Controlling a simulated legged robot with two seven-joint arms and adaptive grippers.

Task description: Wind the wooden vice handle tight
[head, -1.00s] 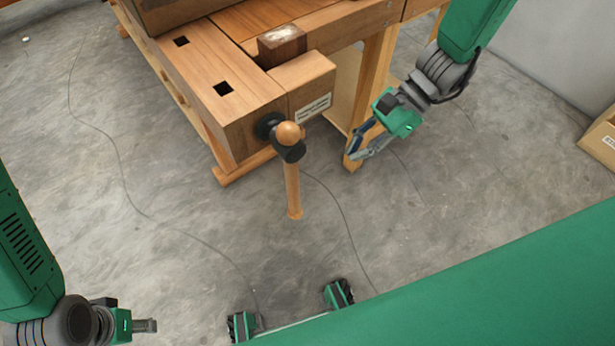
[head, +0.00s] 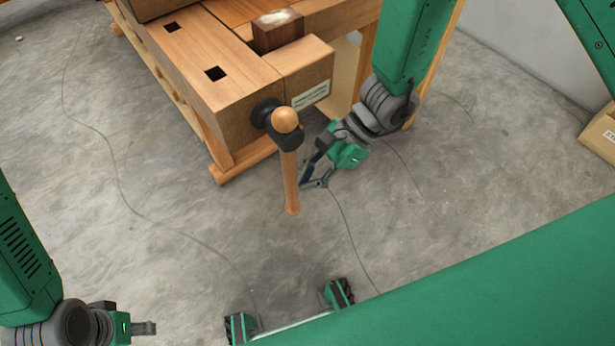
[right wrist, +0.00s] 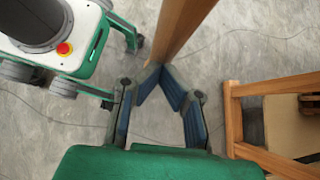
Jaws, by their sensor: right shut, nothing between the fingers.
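The wooden vice handle (head: 290,184) hangs almost straight down from the dark screw head (head: 269,114) on the front of the vice jaw (head: 306,71). Its rounded knob (head: 285,120) is at the top. My right gripper (head: 309,184) is just right of the handle's lower part. In the right wrist view its blue-padded fingers (right wrist: 160,70) meet at the tips, shut with nothing between them. The handle (right wrist: 180,28) rises just beyond those tips; whether they touch it I cannot tell. My left gripper (head: 146,328) is far off at the lower left, its finger opening unclear.
A dark wooden block (head: 278,32) sits behind the vice jaw on the workbench (head: 200,60). Bench legs and a rail (right wrist: 275,162) stand close to the right gripper. The floor below the handle is clear.

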